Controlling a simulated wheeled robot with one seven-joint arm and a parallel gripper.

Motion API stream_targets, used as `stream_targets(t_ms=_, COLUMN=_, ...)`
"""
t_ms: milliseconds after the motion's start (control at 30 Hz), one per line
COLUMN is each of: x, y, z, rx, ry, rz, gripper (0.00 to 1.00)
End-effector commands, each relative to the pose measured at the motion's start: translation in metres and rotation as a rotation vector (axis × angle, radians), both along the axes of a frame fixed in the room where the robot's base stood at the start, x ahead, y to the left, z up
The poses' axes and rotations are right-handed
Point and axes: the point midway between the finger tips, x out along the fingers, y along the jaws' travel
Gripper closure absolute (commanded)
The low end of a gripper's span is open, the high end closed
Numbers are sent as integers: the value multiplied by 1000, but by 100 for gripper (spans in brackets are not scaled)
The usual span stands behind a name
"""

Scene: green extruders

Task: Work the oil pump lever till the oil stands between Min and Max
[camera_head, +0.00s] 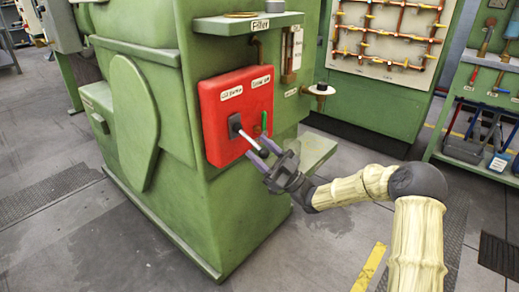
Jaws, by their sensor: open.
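A red box (212,95) is fixed to the green machine, with two small labels that I cannot read surely. A grey lever (249,140) sticks out of a black plate on it, sloping down to the right to a dark knob (263,153). My gripper (263,154) is open, its purple fingers on either side of the knob in the picture; contact is unclear. A narrow upright gauge with brown fill (291,55) is on the machine's right face. Its marks and oil level are too small to read. I cannot confirm which handle is the pump lever.
A short green handle (264,121) stands right of the lever. A labelled shelf (235,24) is above the box. A green ledge (318,151) lies behind my gripper.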

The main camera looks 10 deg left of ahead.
Motion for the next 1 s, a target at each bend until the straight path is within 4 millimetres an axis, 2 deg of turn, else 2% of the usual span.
stream_targets(t_ms=700, x=-20, y=-102, z=-87, rx=-1, ry=6, rz=-5, gripper=50)
stream_targets(t_ms=900, x=-25, y=-122, z=-104, rx=-1, ry=3, rz=-3, gripper=50)
stream_targets(t_ms=1000, x=-26, y=-125, z=-107, rx=-2, ry=2, rz=-2, gripper=50)
